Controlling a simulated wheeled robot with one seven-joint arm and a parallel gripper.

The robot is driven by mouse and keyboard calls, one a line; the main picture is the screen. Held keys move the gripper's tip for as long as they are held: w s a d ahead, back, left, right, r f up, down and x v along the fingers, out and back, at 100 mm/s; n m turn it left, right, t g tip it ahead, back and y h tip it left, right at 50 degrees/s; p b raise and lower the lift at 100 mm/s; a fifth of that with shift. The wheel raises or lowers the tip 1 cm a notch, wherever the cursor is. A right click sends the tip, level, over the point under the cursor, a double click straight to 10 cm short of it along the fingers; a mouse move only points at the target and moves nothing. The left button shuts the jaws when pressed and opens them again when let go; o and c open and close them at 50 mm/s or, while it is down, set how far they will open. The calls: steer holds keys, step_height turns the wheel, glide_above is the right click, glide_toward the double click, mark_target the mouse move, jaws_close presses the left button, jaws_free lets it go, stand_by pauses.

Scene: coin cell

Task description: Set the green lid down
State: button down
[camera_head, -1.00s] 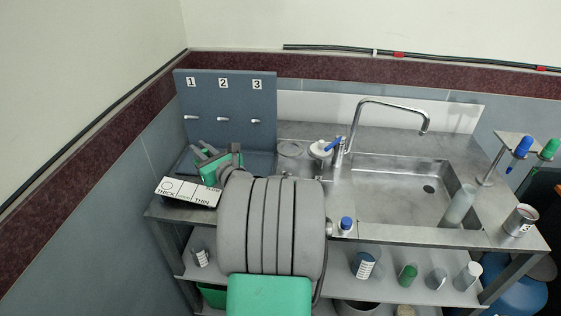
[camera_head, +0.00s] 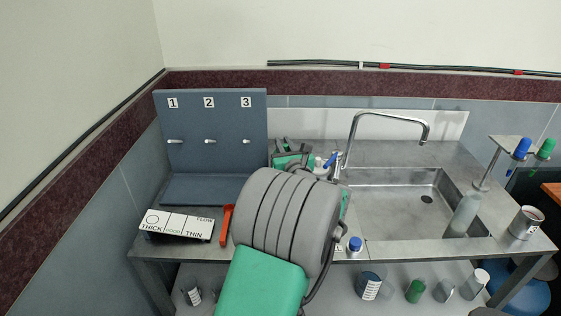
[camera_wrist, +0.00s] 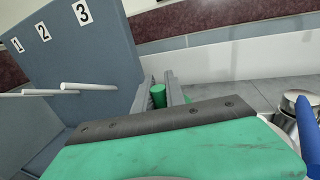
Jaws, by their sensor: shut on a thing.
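The green lid (camera_wrist: 158,96) shows in the wrist view between the two grey fingers of my gripper (camera_wrist: 158,93), which is shut on it. The lid is held in front of the pale back panel, just right of the numbered board. In the head view my gripper (camera_head: 290,147) is at the back of the counter, right of the board. My arm hides much of it there, and I cannot make out the lid in that view. How high the lid is above the counter is unclear.
The blue-grey board (camera_head: 210,110) with three pegs stands left. A metal cup with a blue-handled tool (camera_wrist: 300,103) is close on the right, beside the tap (camera_head: 352,140) and sink (camera_head: 400,190). A THICK/THIN sign (camera_head: 178,224), orange object (camera_head: 227,224) and blue-capped bottle (camera_head: 355,244) line the front.

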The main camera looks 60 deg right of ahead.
step_height(320, 180, down, 4)
steer(key=shift+r, duration=0.15)
steer(key=shift+a+r, duration=0.1)
steer(key=c, duration=1.4)
jaws_free()
steer(key=shift+f+b, duration=0.2)
steer(key=shift+b, duration=0.1)
steer(key=shift+r, duration=0.1)
steer(key=shift+s+a, duration=0.1)
steer(key=v, duration=1.1)
steer(key=shift+s+a+b, duration=0.2)
steer(key=shift+a+b, duration=0.1)
